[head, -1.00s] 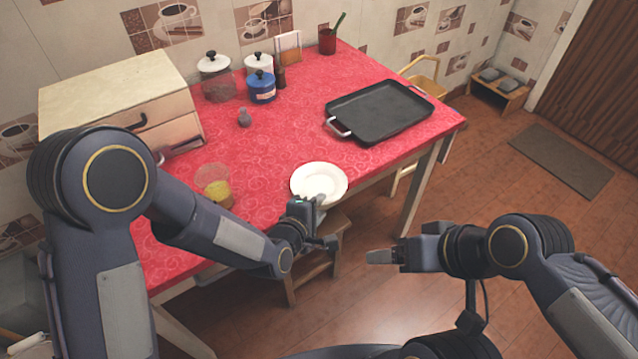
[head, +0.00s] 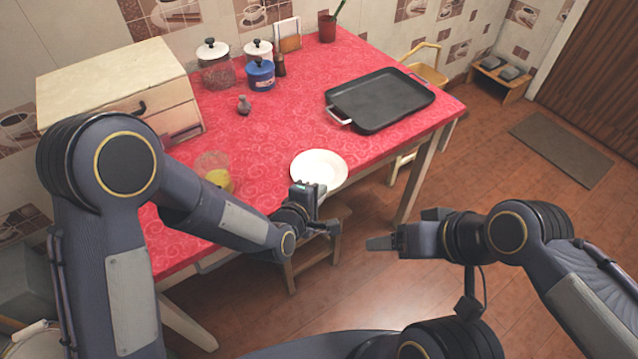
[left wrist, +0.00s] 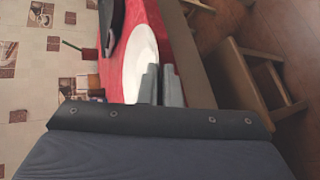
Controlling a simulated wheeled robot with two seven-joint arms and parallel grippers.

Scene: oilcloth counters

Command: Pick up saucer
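The white saucer (head: 319,166) lies on the red oilcloth at the table's front edge. My left gripper (head: 316,190) is at the saucer's near rim. In the left wrist view, the two grey fingers (left wrist: 160,84) stand close together with the rim of the saucer (left wrist: 138,58) between them, so the gripper looks shut on it. The saucer looks level; whether it is clear of the cloth cannot be told. My right gripper (head: 380,243) hangs over the floor, away from the table, its fingers together and empty.
A glass with something yellow (head: 214,172) stands left of the saucer. A black tray pan (head: 380,98) lies behind on the right. Jars, a small grey shaker (head: 243,105) and a bread box (head: 120,95) stand further back. A stool (head: 318,255) is below the front edge.

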